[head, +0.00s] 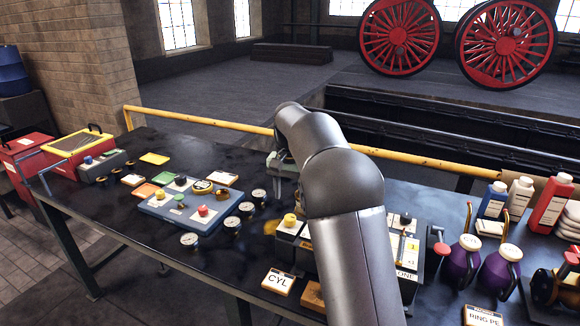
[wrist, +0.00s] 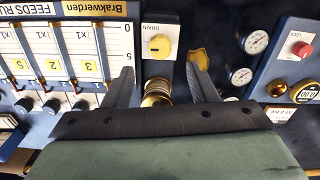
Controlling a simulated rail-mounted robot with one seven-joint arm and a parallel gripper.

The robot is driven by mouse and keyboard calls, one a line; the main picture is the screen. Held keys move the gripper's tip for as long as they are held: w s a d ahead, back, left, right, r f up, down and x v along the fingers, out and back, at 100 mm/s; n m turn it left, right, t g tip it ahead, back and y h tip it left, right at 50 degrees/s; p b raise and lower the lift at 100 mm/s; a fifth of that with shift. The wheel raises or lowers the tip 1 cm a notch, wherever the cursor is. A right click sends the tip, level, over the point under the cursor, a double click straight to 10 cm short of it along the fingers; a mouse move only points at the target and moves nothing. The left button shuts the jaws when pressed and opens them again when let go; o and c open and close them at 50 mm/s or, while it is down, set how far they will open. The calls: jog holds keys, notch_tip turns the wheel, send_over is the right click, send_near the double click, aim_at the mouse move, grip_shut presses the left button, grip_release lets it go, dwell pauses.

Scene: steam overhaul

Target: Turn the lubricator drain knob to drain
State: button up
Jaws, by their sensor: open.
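The yellow drain knob (wrist: 160,46) sits on a white plate marked DRAIN on the lubricator (wrist: 80,45). In the head view the yellow knob (head: 290,219) is at the lubricator's left end. My gripper (wrist: 163,62) is open, with one finger on each side of the knob's plate in the wrist view. No contact with the knob shows. In the head view my gripper (head: 285,183) hangs above and behind the knob, partly hidden by my arm, which also covers much of the lubricator.
A brass fitting (wrist: 157,90) shows between the fingers. A yellow piece (wrist: 201,58) lies beside the right finger. Several gauges (head: 246,210) and a blue panel (head: 180,207) stand to the left. Purple oil cans (head: 462,257) stand to the right.

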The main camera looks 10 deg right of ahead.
notch_tip(320, 180, up, 10)
jog(key=shift+f, duration=0.25)
